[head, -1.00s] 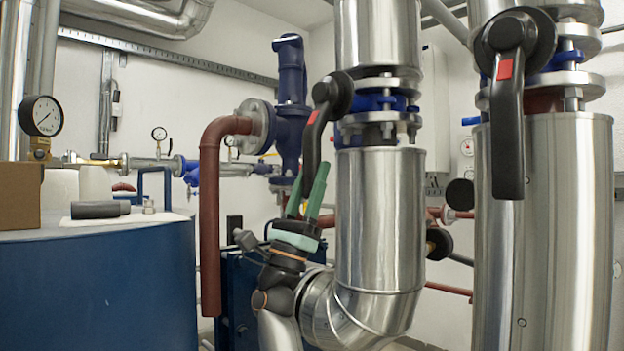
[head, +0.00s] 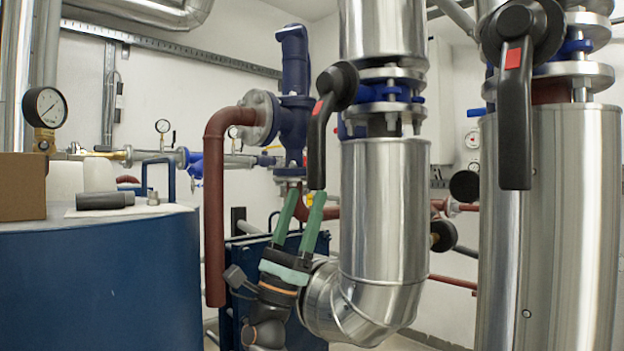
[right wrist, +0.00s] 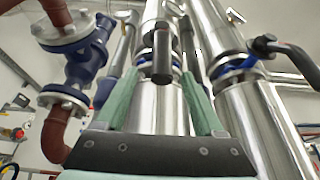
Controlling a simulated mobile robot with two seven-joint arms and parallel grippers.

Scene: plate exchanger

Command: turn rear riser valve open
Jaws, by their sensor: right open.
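The rear riser valve has a black lever (head: 319,140) with a red mark, hanging down along the middle steel-clad riser. My right gripper (head: 304,192), with green fingers, is open just below and around the lever's lower end. The fingertips are level with that end, one on each side in the picture. I cannot tell whether either finger touches it. In the right wrist view the lever's end (right wrist: 161,68) shows centred between the two spread fingers. My left gripper is not in view.
The right riser has a similar black lever (head: 515,115) hanging down. A red-brown pipe (head: 214,210) and a blue valve body (head: 294,60) stand left of the rear riser. A blue tank (head: 100,280) with a cardboard box (head: 22,187) is at left.

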